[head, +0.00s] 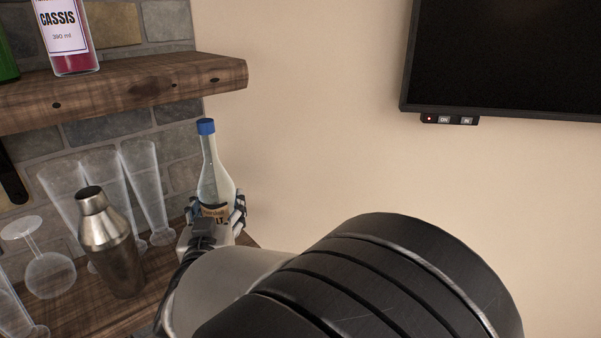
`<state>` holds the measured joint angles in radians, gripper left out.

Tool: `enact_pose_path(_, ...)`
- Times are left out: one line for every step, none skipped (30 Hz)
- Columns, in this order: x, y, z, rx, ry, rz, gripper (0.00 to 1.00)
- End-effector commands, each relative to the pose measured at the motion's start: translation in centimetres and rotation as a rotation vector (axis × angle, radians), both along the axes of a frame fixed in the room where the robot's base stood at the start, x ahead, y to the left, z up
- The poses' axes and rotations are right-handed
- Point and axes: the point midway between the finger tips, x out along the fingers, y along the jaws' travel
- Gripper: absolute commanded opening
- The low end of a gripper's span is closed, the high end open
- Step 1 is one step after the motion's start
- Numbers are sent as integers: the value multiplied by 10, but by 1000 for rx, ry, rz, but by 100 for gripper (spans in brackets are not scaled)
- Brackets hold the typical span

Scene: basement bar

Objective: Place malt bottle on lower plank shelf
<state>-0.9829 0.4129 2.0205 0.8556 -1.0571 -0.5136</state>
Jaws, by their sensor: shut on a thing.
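The malt bottle (212,180) is clear with a blue cap and a tan label partly reading "LT". It stands about upright near the right end of the lower plank shelf (155,297). My gripper (218,215) is shut around the lower part of the bottle, with a finger on each side. The bottle's base is hidden behind my gripper, so I cannot tell whether it touches the shelf. My arm covers the shelf's right front part.
A steel shaker (112,245) stands left of my gripper, with tall clear glasses (148,190) behind it and a stemmed glass (45,270) farther left. The upper plank shelf (130,88) holds a cassis bottle (66,35). A wall screen (510,55) hangs at right.

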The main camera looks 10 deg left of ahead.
Motion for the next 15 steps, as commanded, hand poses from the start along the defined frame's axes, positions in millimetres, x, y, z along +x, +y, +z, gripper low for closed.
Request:
enact_pose_path(0, 0, -1, 1, -3, 0, 24)
enact_pose_path(0, 0, -3, 1, -3, 0, 24)
enact_pose_path(0, 0, -5, 1, -3, 0, 24)
enact_pose_path(0, 0, -8, 1, -2, 0, 24)
enact_pose_path(0, 0, -12, -1, -1, 0, 24)
enact_pose_path(0, 0, -19, -2, 0, 0, 24)
enact_pose_path(0, 0, -23, -1, 1, 0, 24)
enact_pose_path(0, 0, -28, -2, -1, 0, 24)
enact_pose_path(0, 0, -34, -2, -1, 0, 24)
enact_pose_path(0, 1, -37, -1, -1, 1, 24)
enact_pose_path(1, 2, -38, -1, -1, 1, 24)
enact_pose_path(2, 3, -40, 1, -3, 0, 24)
enact_pose_path(2, 3, -40, 2, -4, 0, 24)
enact_pose_path(2, 3, -40, 3, -4, 0, 24)
enact_pose_path(2, 3, -39, 3, -4, 0, 24)
